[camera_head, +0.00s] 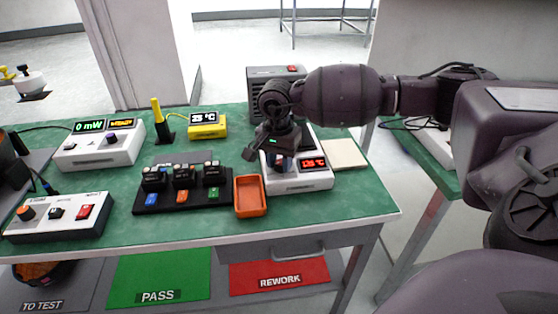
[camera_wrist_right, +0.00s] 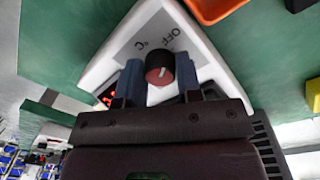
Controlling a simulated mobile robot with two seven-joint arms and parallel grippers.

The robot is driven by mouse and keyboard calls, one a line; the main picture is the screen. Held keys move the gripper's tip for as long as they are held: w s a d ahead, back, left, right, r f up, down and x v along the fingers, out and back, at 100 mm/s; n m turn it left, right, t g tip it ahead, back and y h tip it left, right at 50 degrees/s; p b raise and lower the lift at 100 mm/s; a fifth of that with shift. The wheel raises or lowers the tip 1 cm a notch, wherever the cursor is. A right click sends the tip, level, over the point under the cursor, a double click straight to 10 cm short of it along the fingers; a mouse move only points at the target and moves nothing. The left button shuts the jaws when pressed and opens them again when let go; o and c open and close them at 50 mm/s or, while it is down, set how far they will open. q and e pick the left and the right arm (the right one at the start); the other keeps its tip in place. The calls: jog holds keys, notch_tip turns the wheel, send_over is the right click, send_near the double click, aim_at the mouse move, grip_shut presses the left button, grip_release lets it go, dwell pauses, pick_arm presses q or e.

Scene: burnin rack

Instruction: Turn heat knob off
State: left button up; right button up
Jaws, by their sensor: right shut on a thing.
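The heat knob (camera_wrist_right: 159,69) is dark with a red face and a white pointer line, on a white heater unit (camera_wrist_right: 118,72) with a grey panel marked OFF and °C. The pointer slants up towards the lettering; its exact setting is unclear. In the head view the heater unit (camera_head: 312,184) stands at the right of the green bench, with a red lit display (camera_head: 314,163) reading in °C. My right gripper (camera_head: 283,163) reaches down onto it and hides the knob there. In the wrist view its blue fingers (camera_wrist_right: 159,80) are shut on the knob. My left gripper is not in view.
An orange tray (camera_head: 250,210) sits just left of the heater unit, beside a black rack (camera_head: 147,208) of small modules. A grey vented box (camera_head: 262,77) stands behind my gripper. A beige pad (camera_head: 345,154) lies to the right. Bare green bench shows at the front right.

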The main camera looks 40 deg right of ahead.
aim_at(278, 162)
dwell(0.4)
jog(key=o, duration=0.6)
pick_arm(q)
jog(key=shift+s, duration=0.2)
pick_arm(e)
jog(key=shift+o, duration=0.2)
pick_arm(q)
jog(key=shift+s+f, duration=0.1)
pick_arm(e)
jog(key=r, duration=0.4)
jog(key=r+p, duration=0.1)
jog(key=r, duration=0.4)
jog(key=shift+w+a+r, duration=0.1)
jog(key=shift+w+r, duration=0.1)
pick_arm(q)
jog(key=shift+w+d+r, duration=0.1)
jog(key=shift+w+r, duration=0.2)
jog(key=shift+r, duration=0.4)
pick_arm(e)
jog(key=shift+r, duration=0.7)
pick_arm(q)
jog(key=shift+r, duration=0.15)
